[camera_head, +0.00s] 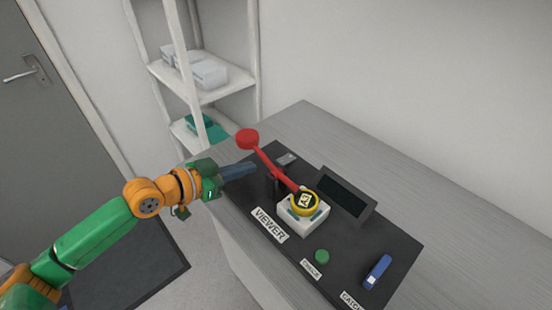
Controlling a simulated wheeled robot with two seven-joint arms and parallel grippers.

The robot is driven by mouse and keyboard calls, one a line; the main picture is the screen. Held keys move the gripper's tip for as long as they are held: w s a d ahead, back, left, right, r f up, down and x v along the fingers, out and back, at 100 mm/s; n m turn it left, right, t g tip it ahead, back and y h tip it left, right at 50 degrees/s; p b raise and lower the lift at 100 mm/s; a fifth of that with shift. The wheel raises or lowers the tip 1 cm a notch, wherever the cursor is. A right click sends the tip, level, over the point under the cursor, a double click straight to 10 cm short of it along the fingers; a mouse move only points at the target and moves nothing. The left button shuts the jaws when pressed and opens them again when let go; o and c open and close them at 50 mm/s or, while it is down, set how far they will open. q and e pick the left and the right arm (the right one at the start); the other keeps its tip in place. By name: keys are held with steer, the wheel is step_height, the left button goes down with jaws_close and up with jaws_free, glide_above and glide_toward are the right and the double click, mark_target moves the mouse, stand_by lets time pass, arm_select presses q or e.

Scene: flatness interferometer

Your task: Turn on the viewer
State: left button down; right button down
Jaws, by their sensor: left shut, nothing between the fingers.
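The viewer (314,218) is a white block with a yellow-rimmed disc (304,202) marked "A3" on top, behind a "VIEWER" label (270,225) on a black panel. A red lever (265,158) with a round red knob (247,139) slants up and left from a dark post near the disc. My left gripper (250,168) is shut and empty. Its fingertips appear close to the lever's left side, below the knob; I cannot tell whether they touch it. My right gripper is not in view.
A dark screen (345,192) stands behind the block. A green button (322,256) and a blue switch (377,272) sit on the panel's front right. The grey bench (450,215) is clear to the right. A white shelf (215,92) stands behind my left arm.

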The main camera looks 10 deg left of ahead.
mark_target(282, 162)
arm_select(q)
steer(key=p+x, duration=0.1)
steer(key=x, duration=0.9)
steer(key=shift+w, duration=0.15)
steer(key=shift+f, duration=0.15)
steer(key=shift+a+f+b, duration=0.15)
steer(key=shift+f+b, duration=0.45)
steer(key=shift+b, duration=0.05)
steer(key=shift+r+p, duration=0.9)
steer(key=shift+r, duration=0.1)
